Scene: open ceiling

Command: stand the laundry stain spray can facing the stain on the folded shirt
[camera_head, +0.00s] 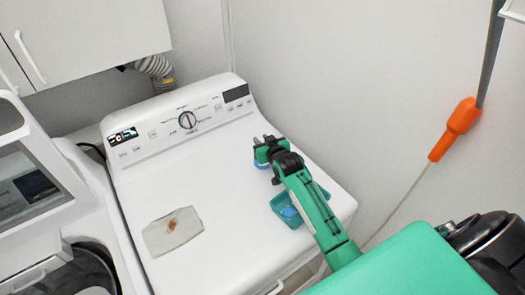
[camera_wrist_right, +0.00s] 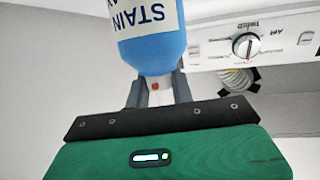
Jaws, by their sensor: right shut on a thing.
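The laundry stain spray can (camera_wrist_right: 150,45) is blue with a white label reading "STAIN" in the right wrist view. In the head view only a bit of blue (camera_head: 261,164) shows beneath my right gripper (camera_head: 267,145). My right gripper is shut on the can, and its fingers also show in the right wrist view (camera_wrist_right: 155,92). It is over the right rear part of the white washer top. The folded shirt (camera_head: 154,240), off-white with a brown stain (camera_head: 172,224), lies on the front left of that top, apart from the can. My left gripper is not in view.
A teal tray (camera_head: 278,203) with a blue item (camera_head: 290,213) sits beside my right arm. The control panel (camera_head: 170,125) with its dial rises behind. The washer top (camera_head: 215,180) is clear between shirt and gripper. A wall stands at the right.

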